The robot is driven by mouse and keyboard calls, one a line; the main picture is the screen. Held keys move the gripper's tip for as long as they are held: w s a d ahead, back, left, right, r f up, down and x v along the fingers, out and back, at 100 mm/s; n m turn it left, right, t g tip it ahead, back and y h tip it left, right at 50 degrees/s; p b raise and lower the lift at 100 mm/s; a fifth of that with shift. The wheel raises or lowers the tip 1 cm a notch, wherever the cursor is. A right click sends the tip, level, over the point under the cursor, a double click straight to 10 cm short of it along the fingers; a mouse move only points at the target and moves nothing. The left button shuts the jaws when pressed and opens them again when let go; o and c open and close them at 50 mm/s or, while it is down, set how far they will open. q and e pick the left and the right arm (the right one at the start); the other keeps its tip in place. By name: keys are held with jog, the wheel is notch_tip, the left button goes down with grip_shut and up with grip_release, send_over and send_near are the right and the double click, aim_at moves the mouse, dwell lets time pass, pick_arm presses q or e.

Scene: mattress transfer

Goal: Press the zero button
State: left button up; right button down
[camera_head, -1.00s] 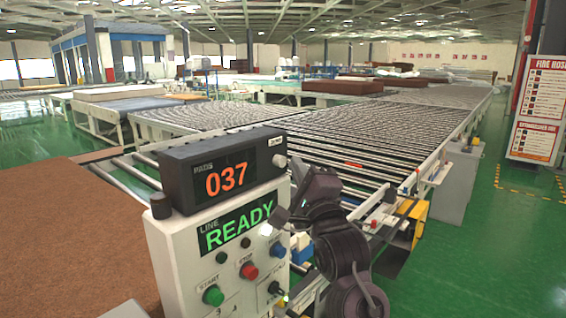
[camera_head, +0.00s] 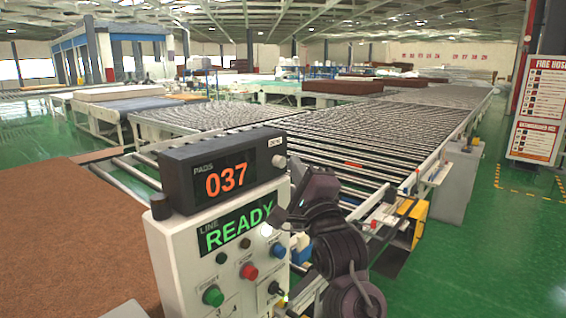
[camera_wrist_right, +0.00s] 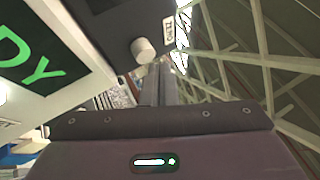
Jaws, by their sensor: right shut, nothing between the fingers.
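The counter box (camera_head: 222,170) on top of the control panel shows 037 in orange. The zero button (camera_head: 279,160) is a small pale knob on the right part of the box's front, beside a small white label. It also shows in the right wrist view (camera_wrist_right: 143,50), standing out from the dark box. My right gripper (camera_head: 279,216) is shut and empty, just right of the panel and below the zero button. In the right wrist view its closed fingers (camera_wrist_right: 159,84) are close to the knob, apparently without touching it. My left gripper is not in view.
The panel's READY screen (camera_head: 237,227), green start button (camera_head: 213,296), red stop button (camera_head: 249,272) and blue button (camera_head: 277,251) are close below the counter. A roller conveyor (camera_head: 345,140) lies behind. A brown pad (camera_head: 70,230) is at left.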

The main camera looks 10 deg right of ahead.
jog(key=shift+w+a, duration=0.2)
jog(key=shift+w+a, duration=0.5)
jog(key=shift+w, duration=0.15)
dwell(1.1)
jog(key=shift+s+d, duration=0.7)
jog(key=shift+s, duration=0.25)
jog(key=s+d, duration=0.1)
jog(key=s, duration=0.1)
jog(key=s+d, duration=0.2)
dwell(0.5)
dwell(0.4)
